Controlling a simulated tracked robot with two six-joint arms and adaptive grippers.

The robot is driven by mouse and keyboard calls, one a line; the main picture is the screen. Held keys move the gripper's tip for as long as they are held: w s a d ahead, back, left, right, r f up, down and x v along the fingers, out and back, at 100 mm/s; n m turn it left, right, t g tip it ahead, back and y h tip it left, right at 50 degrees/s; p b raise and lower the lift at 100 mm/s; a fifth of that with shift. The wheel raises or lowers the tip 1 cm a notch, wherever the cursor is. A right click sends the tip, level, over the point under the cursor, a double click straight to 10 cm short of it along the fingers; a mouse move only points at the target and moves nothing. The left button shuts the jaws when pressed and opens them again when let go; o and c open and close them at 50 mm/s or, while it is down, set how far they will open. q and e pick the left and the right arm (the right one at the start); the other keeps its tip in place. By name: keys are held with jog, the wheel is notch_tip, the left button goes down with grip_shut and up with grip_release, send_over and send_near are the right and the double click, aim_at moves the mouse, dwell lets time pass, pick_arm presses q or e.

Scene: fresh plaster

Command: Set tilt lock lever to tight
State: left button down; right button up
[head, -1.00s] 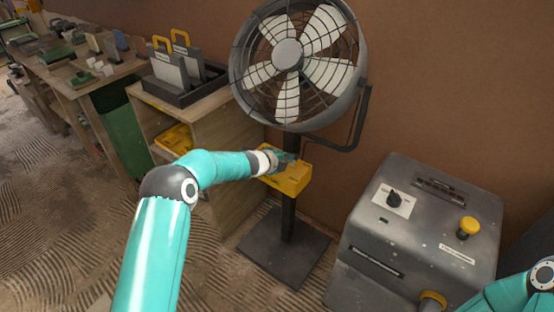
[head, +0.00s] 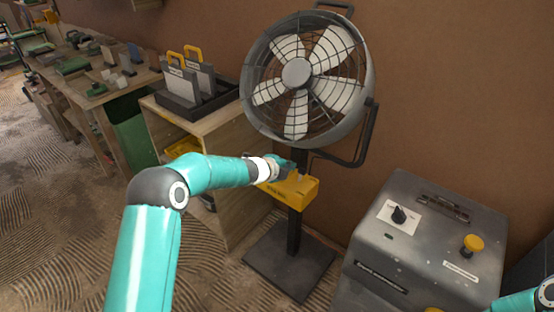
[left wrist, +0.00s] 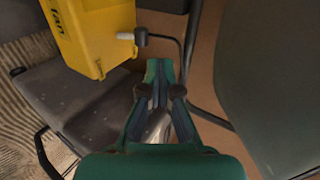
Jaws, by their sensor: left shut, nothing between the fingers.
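The grey fan (head: 297,73) stands on a dark post with a yellow box (head: 300,190) below its head. In the left wrist view, the yellow box (left wrist: 88,35) bears the word "Fan". A small lever with a pale shaft and dark knob (left wrist: 141,37) sticks out from its side; it may be the tilt lock lever. My left gripper (head: 290,166) is at the box's upper edge, and its fingers hide part of that area. In the wrist view, the shut, empty left fingertips (left wrist: 160,66) show below the knob, apart from it in the picture. My right gripper is out of view.
A grey machine (head: 430,235) with a black knob and yellow button stands at the right. A wooden shelf unit (head: 235,140) with a dark tray on top stands left of the fan. The fan's base plate (head: 275,268) lies on the floor.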

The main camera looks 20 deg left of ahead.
pick_arm(q)
jog(key=s+a+r, duration=0.1)
jog(key=s+r, duration=0.4)
jog(key=r, duration=0.1)
jog(key=shift+a+r+p, duration=0.2)
jog(key=shift+a+p, duration=0.1)
jog(key=shift+a, duration=0.1)
jog(key=s+d+f+n+g+h+p, duration=0.1)
jog(key=s+d+f+n+g+p, duration=0.25)
jog(key=s+f, duration=0.5)
jog(key=s+d+f+n+g+p, duration=0.2)
jog(key=s+d+f+n, duration=0.2)
jog(key=s+f, duration=0.5)
jog(key=s+f+n+g, duration=0.2)
jog(key=s+n, duration=0.6)
jog(key=s, duration=0.3)
jog(key=s+d+f+n+g+y+p, duration=0.1)
jog(key=s+f+n+g, duration=0.1)
jog(key=s+n, duration=0.6)
jog(key=s+g, duration=0.1)
jog(key=s, duration=0.3)
jog(key=shift+f, duration=0.15)
jog(key=shift+w+d+n, duration=0.15)
jog(key=shift+d+n, duration=0.05)
jog(key=shift+n, duration=0.05)
